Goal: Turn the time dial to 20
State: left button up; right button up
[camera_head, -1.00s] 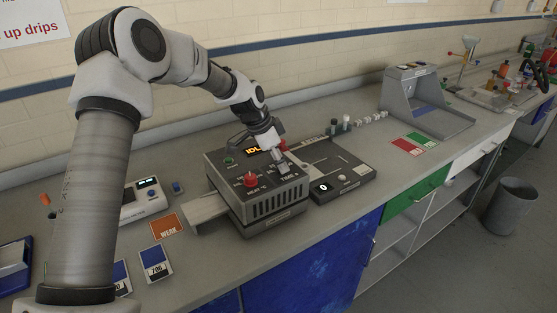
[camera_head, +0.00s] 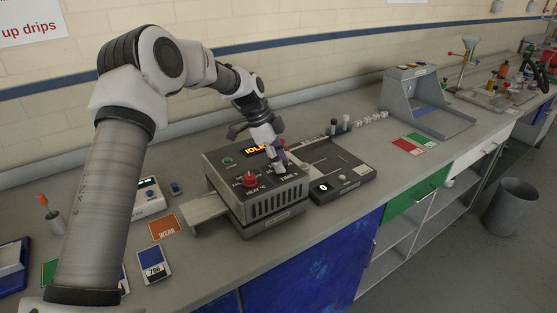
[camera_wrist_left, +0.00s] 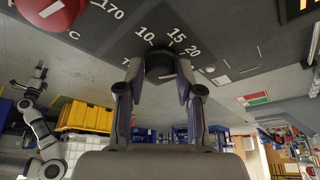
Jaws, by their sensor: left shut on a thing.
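The grey stenter dryer (camera_head: 230,196) stands on the bench with a lit "IDLE" display (camera_head: 257,150). My left gripper (camera_head: 282,170) reaches down onto its top at the TIME label, and its fingers largely hide the dial there in the head view. In the left wrist view, my left gripper (camera_wrist_left: 158,82) is shut on the dark time dial (camera_wrist_left: 158,62), one finger on each side. The marks 10, 15 and 20 show around the dial. I cannot clearly read its pointer.
The red heat knob (camera_head: 250,180) sits left of the time dial and also shows in the left wrist view (camera_wrist_left: 48,12). A dark unit with a "0" display (camera_head: 323,188) adjoins the dryer on the right. An orange card (camera_head: 164,228) lies to the left.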

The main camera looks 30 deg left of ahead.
pick_arm(q)
jog(key=shift+s+d+f, duration=0.1)
jog(key=shift+s+f, duration=0.1)
jog(key=shift+f, duration=0.15)
jog(key=o, duration=1.2)
jog(key=shift+w, duration=0.1)
jog(key=shift+w+d+r, duration=0.1)
jog(key=shift+w+d, duration=0.05)
jog(key=shift+d, duration=0.05)
jog(key=v, duration=1.2)
jog(key=shift+w, duration=0.1)
